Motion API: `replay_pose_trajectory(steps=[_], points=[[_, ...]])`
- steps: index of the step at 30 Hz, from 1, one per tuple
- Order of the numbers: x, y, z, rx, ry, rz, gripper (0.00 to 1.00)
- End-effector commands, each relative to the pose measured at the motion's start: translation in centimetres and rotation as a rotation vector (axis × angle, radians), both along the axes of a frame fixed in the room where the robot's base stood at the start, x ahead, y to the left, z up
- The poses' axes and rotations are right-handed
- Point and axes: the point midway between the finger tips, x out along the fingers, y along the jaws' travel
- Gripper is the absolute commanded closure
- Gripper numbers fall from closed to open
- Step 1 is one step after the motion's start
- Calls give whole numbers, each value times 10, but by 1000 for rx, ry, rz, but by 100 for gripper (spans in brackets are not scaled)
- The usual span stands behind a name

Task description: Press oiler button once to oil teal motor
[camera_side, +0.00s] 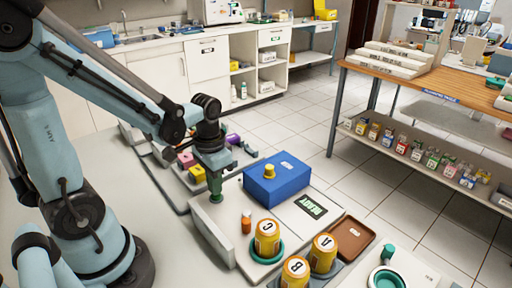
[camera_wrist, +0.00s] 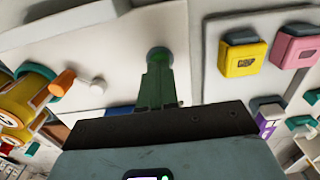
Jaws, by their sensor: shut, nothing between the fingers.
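My gripper (camera_side: 215,191) points down with its green fingers together and empty, over the left part of a white device (camera_side: 205,228). In the wrist view the fingertips (camera_wrist: 158,68) meet a round green button (camera_wrist: 158,57) on a white panel. I cannot tell whether they touch it or whether it is pressed down. A blue box (camera_side: 277,184) with a yellow knob on top sits beside the gripper. I cannot pick out the teal motor with certainty; a round teal part (camera_side: 386,279) shows at the bottom right.
Yellow cans C (camera_side: 267,238), A (camera_side: 323,253) and B (camera_side: 295,271) stand in front, near an orange cylinder (camera_side: 246,222). A brown tray (camera_side: 352,239) is to the right. Yellow (camera_wrist: 240,62) and pink (camera_wrist: 297,47) blocks stand close by in the wrist view.

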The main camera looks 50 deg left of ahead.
Motion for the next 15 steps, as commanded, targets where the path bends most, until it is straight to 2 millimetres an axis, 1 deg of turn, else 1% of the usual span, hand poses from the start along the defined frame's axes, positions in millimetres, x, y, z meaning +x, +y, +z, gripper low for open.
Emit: replay_pose_trajectory(steps=[15], points=[[0,0,-10,0,0,0,100]])
